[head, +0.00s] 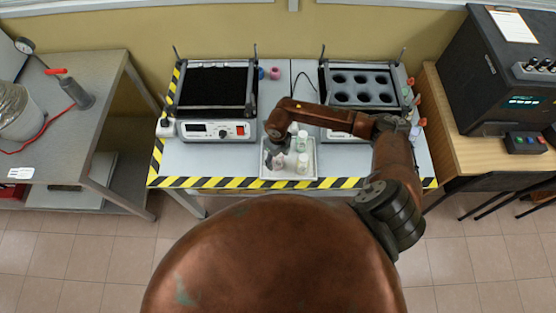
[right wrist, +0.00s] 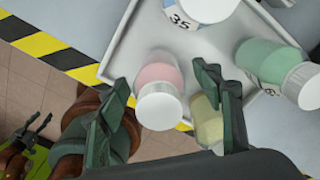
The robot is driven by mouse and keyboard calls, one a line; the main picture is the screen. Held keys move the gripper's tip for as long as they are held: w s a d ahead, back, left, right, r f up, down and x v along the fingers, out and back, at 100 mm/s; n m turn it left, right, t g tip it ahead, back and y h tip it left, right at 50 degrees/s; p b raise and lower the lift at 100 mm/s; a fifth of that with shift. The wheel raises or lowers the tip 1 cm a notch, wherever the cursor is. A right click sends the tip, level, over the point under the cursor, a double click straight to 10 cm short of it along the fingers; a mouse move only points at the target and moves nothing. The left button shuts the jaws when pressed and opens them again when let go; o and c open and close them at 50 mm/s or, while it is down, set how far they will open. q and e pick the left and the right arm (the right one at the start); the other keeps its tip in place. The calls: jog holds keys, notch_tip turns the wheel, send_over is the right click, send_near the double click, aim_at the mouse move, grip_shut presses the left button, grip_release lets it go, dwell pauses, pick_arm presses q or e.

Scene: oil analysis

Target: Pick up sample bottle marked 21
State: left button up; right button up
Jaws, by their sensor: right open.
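My right gripper (head: 275,145) is over the left part of a small pale tray (head: 316,160). In the right wrist view my right gripper (right wrist: 172,112) is open. A pink bottle (right wrist: 160,70) with a white cap lies between its fingers in the picture; contact is not visible. A yellowish bottle (right wrist: 207,122) is partly behind the right finger. A green bottle (right wrist: 265,58) with a pale cap is at the right, and a bottle marked 35 (right wrist: 195,8) is at the top. No 21 is readable. What looks like my left gripper (right wrist: 35,125) shows small at the left edge.
The tray stands at the front of a table edged with yellow-black tape (head: 220,183). Behind it are a black-topped device (head: 215,88) at left and a block with several round wells (head: 362,88) at right. A grey bench (head: 75,90) stands farther left.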

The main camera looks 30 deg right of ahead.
jog(key=shift+c, duration=0.2)
jog(key=c, duration=1.3)
jog(key=shift+c, duration=0.2)
jog(key=shift+r, duration=0.1)
